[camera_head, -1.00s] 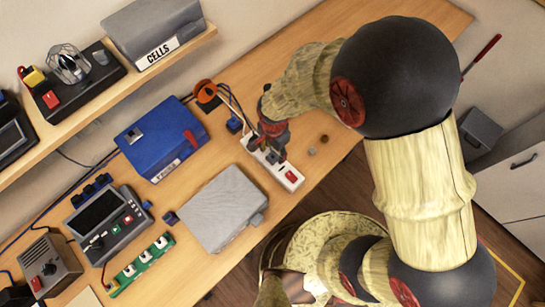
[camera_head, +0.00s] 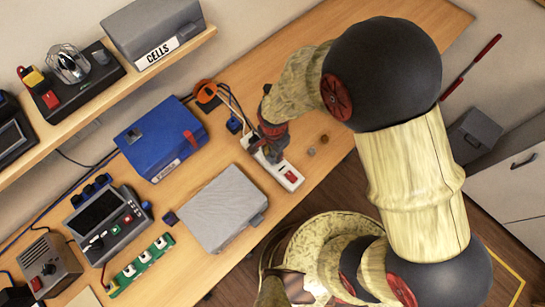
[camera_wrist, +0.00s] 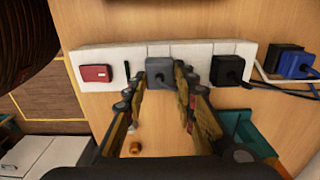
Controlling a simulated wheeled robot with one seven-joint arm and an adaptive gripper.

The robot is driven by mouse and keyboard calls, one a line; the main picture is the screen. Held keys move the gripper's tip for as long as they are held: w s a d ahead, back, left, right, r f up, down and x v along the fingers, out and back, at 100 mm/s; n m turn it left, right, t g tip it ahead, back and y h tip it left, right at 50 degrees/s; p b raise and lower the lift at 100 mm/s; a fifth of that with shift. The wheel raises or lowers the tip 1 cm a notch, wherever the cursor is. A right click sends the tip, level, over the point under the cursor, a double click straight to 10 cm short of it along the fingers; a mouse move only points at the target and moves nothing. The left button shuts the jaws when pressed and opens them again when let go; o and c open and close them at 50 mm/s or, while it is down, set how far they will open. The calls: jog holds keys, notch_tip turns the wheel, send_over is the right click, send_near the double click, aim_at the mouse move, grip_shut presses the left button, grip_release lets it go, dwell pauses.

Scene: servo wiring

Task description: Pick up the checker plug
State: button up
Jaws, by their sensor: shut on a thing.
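The grey plug (camera_wrist: 159,73), which I take to be the checker plug, is at the white power strip (camera_wrist: 235,49) in the wrist view. My gripper (camera_wrist: 163,82) is shut on it, with one finger on each side. The plug still appears to be at its socket; I cannot tell whether it has come out at all. In the head view my gripper (camera_head: 272,152) is over the middle of the strip (camera_head: 298,183) and hides the plug.
A black plug (camera_wrist: 227,70) sits in the strip right beside my gripper, with a cable. The strip's red switch (camera_wrist: 96,73) is at the other end. A blue case (camera_head: 160,138) and a grey closed box (camera_head: 222,208) lie nearby. Bare table lies beyond the strip.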

aim_at(273, 155)
jog(key=c, duration=0.4)
jog(key=shift+r, duration=0.45)
notch_tip(273, 155, up, 2)
jog(key=shift+r, duration=0.1)
jog(key=s+d+r+p, duration=0.1)
jog(key=s+d+r, duration=0.7)
jog(key=s+r, duration=0.2)
jog(key=shift+s, duration=0.8)
